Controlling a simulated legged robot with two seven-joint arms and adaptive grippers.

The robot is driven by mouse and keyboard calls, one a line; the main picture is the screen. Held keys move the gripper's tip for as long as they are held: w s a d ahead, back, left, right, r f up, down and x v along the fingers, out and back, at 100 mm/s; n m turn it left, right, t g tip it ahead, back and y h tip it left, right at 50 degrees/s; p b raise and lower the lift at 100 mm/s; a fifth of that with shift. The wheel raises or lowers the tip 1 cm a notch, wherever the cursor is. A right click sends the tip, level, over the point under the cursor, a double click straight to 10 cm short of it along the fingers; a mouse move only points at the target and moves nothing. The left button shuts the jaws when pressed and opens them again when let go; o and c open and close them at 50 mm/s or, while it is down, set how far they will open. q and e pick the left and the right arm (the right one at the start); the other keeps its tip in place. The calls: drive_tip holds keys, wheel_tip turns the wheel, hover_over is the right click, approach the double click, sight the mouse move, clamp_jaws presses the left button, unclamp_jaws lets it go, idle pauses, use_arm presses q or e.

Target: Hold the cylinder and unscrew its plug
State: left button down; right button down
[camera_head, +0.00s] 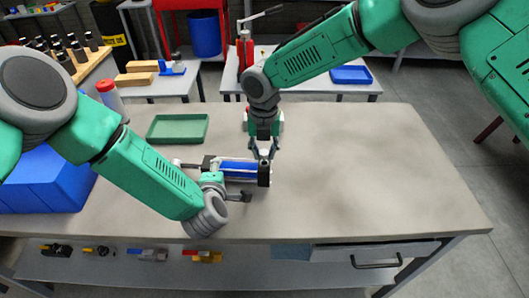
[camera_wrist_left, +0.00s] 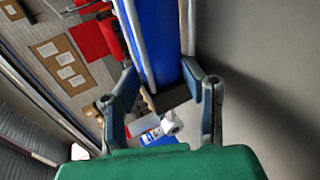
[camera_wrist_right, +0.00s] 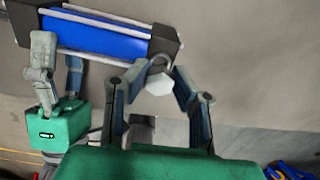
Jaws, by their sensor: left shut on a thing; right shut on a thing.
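The cylinder (camera_head: 238,169) has a blue barrel, black end blocks and pale tie rods. It lies sideways just above or on the workbench; I cannot tell which. My left gripper (camera_head: 224,186) is shut on its barrel, which runs between the fingers in the left wrist view (camera_wrist_left: 166,40). My right gripper (camera_head: 263,152) is shut on the plug, coming from above at the cylinder's right end. The plug (camera_wrist_right: 158,85) is a pale hexagonal piece between the right fingertips, beside the black end block. Whether its thread is still in the cylinder is hidden.
The workbench (camera_head: 380,170) is clear on the right. A green tray (camera_head: 178,128) lies behind the cylinder, and blue bins (camera_head: 45,180) and a red-capped bottle (camera_head: 108,95) stand at left. A shelf with tools and a drawer (camera_head: 375,255) are below the front edge.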

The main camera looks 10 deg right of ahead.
sight(264, 150)
use_arm(q)
drive_tip(key=shift+s+a+f, duration=0.15)
drive_tip(key=shift+s+f, duration=0.4)
drive_tip(key=shift+f, duration=0.25)
use_arm(e)
drive_tip(key=shift+r, duration=2)
use_arm(q)
drive_tip(key=c, duration=1)
unclamp_jaws()
drive_tip(key=shift+c, duration=0.2)
drive_tip(key=shift+o, duration=0.8)
drive_tip(key=shift+w+f, duration=0.1)
drive_tip(key=shift+w, duration=0.05)
use_arm(e)
drive_tip(key=shift+w+f, duration=0.15)
use_arm(q)
drive_tip(key=shift+w, duration=0.15)
use_arm(e)
drive_tip(key=shift+w, duration=0.1)
use_arm(q)
drive_tip(key=shift+w+r, duration=0.1)
drive_tip(key=shift+r, duration=0.25)
